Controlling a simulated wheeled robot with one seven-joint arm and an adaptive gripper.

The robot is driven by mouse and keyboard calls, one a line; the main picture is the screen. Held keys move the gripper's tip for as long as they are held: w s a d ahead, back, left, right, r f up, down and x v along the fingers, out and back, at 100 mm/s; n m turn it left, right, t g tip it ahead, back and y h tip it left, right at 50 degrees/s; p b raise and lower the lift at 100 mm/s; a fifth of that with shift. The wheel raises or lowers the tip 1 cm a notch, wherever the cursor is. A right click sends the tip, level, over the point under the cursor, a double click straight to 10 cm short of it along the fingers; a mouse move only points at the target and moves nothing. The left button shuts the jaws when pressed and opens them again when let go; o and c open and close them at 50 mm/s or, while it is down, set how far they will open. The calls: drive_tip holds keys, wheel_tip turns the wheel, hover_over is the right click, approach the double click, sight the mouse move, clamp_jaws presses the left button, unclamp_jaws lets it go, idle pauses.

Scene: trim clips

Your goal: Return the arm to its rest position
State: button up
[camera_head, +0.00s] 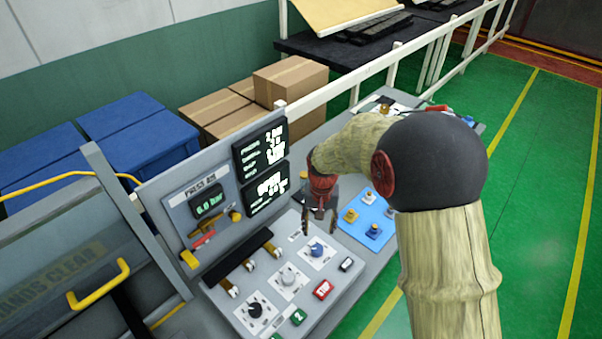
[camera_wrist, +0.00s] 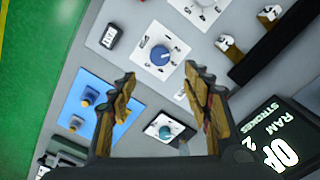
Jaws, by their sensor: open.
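My arm (camera_head: 445,240) reaches from the lower right over the control bench in the head view. My gripper (camera_head: 319,222) points down above the panel, near the blue knob (camera_head: 317,250). Its fingers are apart with nothing between them. In the wrist view my gripper (camera_wrist: 160,100) is also open and empty. The blue knob (camera_wrist: 160,54) shows beyond the fingertips on its white plate, and a teal knob (camera_wrist: 166,131) on a dark plate shows between the fingers. Whether a fingertip touches the panel cannot be told.
A blue plate (camera_head: 366,217) with several knobs lies right of the gripper. Upright display screens (camera_head: 262,165) stand close on its left. A white railing (camera_head: 385,62) runs behind the bench. Cardboard boxes (camera_head: 290,80) and blue bins (camera_head: 140,130) stand behind. Green floor (camera_head: 535,180) is clear at right.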

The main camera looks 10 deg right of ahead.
drive_tip(key=s+r+n+t+b, duration=0.1)
drive_tip(key=s+r+b, duration=0.5)
drive_tip(key=s, duration=0.6)
drive_tip(key=s+r+n+t+b, duration=0.2)
drive_tip(key=s+r+t+b, duration=0.2)
drive_tip(key=s, duration=0.8)
wheel_tip(320, 180, up, 2)
drive_tip(key=shift+s+r+n+t+b, duration=0.2)
drive_tip(key=shift+s+n+t+b, duration=0.1)
drive_tip(key=shift+b, duration=0.9)
drive_tip(key=shift+w, duration=0.1)
drive_tip(key=shift+a, duration=0.1)
drive_tip(key=shift+c, duration=1.1)
